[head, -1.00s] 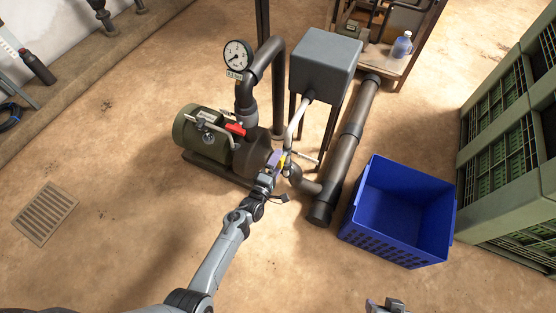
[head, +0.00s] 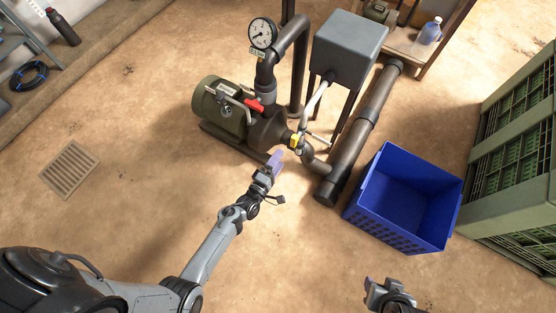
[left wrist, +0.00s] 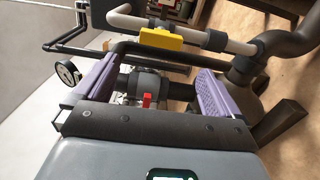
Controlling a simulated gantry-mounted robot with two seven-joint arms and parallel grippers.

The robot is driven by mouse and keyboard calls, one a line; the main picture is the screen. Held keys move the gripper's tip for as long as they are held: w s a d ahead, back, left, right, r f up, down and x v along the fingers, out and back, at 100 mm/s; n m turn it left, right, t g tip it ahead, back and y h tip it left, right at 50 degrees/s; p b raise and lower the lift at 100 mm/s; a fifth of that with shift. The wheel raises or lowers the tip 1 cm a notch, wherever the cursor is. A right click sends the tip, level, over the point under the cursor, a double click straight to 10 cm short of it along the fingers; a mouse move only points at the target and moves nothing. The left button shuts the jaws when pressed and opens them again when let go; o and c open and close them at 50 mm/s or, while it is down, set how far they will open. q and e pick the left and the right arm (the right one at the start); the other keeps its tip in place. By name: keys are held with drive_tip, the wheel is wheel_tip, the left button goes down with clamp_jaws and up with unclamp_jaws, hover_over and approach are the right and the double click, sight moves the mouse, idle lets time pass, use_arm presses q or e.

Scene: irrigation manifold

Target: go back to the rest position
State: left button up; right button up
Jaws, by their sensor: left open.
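My left gripper (head: 274,162) is in front of the pump, in the middle of the head view. In the left wrist view its two purple fingers (left wrist: 152,84) stand wide apart with nothing between them. A yellow valve handle (head: 295,141) sits on the pipework just beyond the fingertips, apart from them; it also shows in the left wrist view (left wrist: 161,39). The green pump (head: 222,108) has a red lever (head: 254,105) on top. My right gripper (head: 388,291) is at the bottom edge of the head view, partly cut off; its jaws are not clear.
A blue crate (head: 353,213) stands on the floor right of the black pipe (head: 352,150). Green stacked crates (head: 507,170) fill the right edge. A grey box (head: 348,48) and a gauge (head: 262,34) rise behind. The floor at left, around the drain grate (head: 68,169), is clear.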

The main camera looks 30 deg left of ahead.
use_arm(q)
drive_tip(key=s+r+m+g+p, duration=0.3)
drive_tip(key=s+r+m+p, duration=0.25)
drive_tip(key=r, duration=0.55)
drive_tip(key=s+r+m+g+p, duration=0.4)
drive_tip(key=s+r+m+p, duration=0.15)
drive_tip(key=r, duration=0.45)
drive_tip(key=s+r+m+g+p, duration=0.3)
drive_tip(key=s+r+m+p, duration=0.25)
drive_tip(key=r, duration=0.55)
drive_tip(key=s+a+m+g, duration=0.2)
drive_tip(key=s+g, duration=0.2)
drive_tip(key=s, duration=0.3)
wheel_tip(320, 180, up, 38)
drive_tip(key=m+p, duration=0.1)
drive_tip(key=p, duration=3.7)
drive_tip(key=shift+f+y, duration=0.15)
drive_tip(key=shift+y, duration=0.25)
